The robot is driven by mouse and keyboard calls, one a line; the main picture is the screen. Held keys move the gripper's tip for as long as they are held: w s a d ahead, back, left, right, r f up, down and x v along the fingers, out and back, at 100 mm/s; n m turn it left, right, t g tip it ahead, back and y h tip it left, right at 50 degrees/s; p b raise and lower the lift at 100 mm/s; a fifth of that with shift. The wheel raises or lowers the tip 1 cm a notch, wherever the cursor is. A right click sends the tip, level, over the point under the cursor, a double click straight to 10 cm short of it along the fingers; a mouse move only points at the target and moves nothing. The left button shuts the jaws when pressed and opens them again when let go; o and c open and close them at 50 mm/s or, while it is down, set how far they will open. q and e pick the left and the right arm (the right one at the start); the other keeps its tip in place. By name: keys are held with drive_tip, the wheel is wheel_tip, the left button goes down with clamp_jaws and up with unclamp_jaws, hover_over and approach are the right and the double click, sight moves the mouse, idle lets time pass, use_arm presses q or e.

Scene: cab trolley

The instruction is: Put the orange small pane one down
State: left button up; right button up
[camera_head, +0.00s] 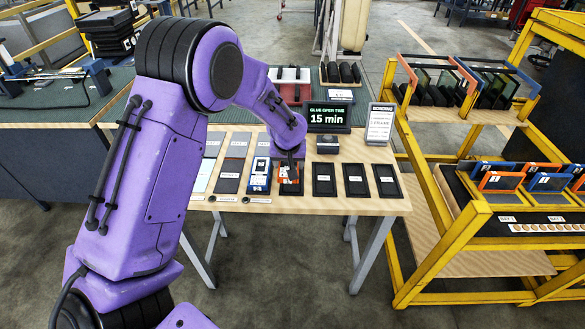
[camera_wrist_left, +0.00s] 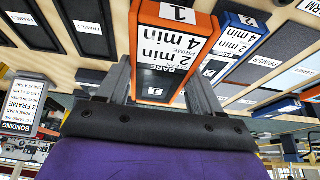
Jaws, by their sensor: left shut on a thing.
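My left gripper (camera_head: 291,155) is over the front part of the wooden table, at the orange small pane (camera_head: 289,182). In the wrist view, the fingers of the left gripper (camera_wrist_left: 160,88) stand on both sides of the orange pane (camera_wrist_left: 139,40), shut on it. The pane has an orange rim and white labels reading 1, 2 min, 4 min, prime and bare. Whether its underside touches the table cannot be told. A blue pane (camera_head: 260,176) marked 2 lies just left of it; it also shows in the wrist view (camera_wrist_left: 236,40). My right gripper is not in view.
Three black trays (camera_head: 325,181) lie right of the orange pane. A sign reading 15 min (camera_head: 328,117) and a bonding sign (camera_head: 380,124) stand behind. A yellow trolley (camera_head: 446,240) with framed panes is at the right.

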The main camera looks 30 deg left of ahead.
use_arm(q)
drive_tip(key=w+f, duration=0.2)
drive_tip(key=f, duration=0.1)
drive_tip(key=shift+w+a+f, duration=0.15)
drive_tip(key=shift+w+a, duration=0.2)
drive_tip(key=shift+w, duration=0.05)
wheel_tip(320, 180, down, 2)
drive_tip(key=shift+d+f+p, duration=0.1)
drive_tip(key=shift+f+p, duration=0.1)
drive_tip(key=shift+p, duration=0.7)
drive_tip(key=shift+f, duration=0.25)
drive_tip(key=shift+f, duration=0.1)
drive_tip(key=o, duration=1.2)
drive_tip(key=shift+r, duration=0.3)
drive_tip(key=b+v, duration=0.1)
drive_tip(key=v, duration=1)
drive_tip(key=shift+s+d+r, duration=0.1)
drive_tip(key=shift+s+r, duration=0.15)
drive_tip(key=shift+r, duration=0.05)
